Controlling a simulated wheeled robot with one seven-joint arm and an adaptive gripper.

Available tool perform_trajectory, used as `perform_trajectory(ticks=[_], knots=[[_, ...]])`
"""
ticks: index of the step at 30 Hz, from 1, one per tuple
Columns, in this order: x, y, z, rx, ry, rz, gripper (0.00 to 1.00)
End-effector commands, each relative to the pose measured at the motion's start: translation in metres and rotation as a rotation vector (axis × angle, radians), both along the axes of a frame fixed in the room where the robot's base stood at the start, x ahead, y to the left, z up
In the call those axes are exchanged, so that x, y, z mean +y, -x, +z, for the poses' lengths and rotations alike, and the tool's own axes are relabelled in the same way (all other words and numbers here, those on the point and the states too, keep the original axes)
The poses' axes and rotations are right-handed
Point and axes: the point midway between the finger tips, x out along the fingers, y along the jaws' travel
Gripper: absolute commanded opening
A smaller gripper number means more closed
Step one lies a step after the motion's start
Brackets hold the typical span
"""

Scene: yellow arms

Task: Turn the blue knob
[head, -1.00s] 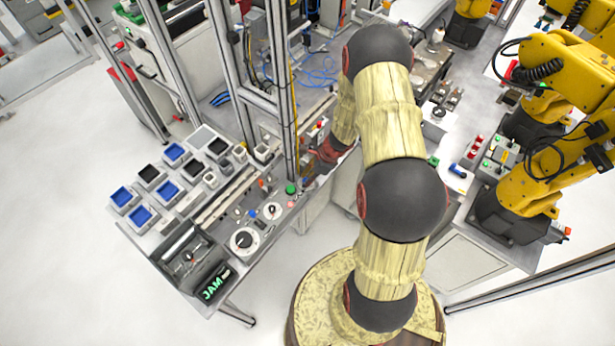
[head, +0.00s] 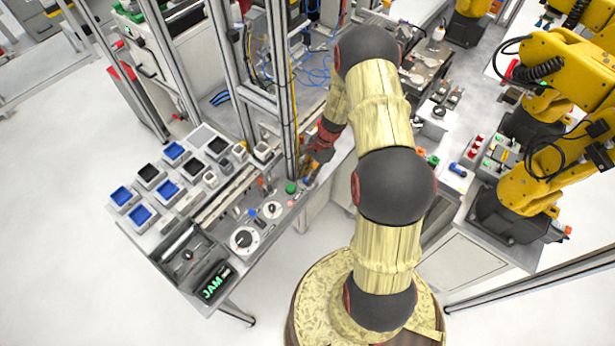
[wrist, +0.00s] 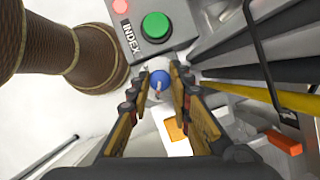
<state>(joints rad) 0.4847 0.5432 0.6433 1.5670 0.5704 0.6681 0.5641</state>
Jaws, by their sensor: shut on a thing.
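The blue knob (wrist: 160,80) is a small round knob with a pale pointer mark, in the middle of the wrist view. My gripper (wrist: 160,74) has one finger on each side of it and is shut on it. In the head view my gripper (head: 311,171) reaches down at the workbench edge beside the metal post. The knob cannot be made out there.
A grey box labelled INDEX with a green button (wrist: 155,25) is just beyond the knob. Brown ribbed cylinders (wrist: 60,50) stand to the left. Metal rails and a yellow strip (wrist: 260,95) lie close on the right. Blue bins (head: 122,196) stand on the bench.

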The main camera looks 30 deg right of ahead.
Motion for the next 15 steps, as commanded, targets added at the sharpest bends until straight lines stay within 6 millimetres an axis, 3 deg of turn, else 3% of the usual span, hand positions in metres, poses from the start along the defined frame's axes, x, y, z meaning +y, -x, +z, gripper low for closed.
perform_trajectory(ticks=[14, 15], knots=[[0.0002, -0.0009, 0.0007, -0.002, 0.000, 0.017, 0.00], [0.0002, -0.0009, 0.0007, -0.002, 0.000, 0.017, 0.21]])
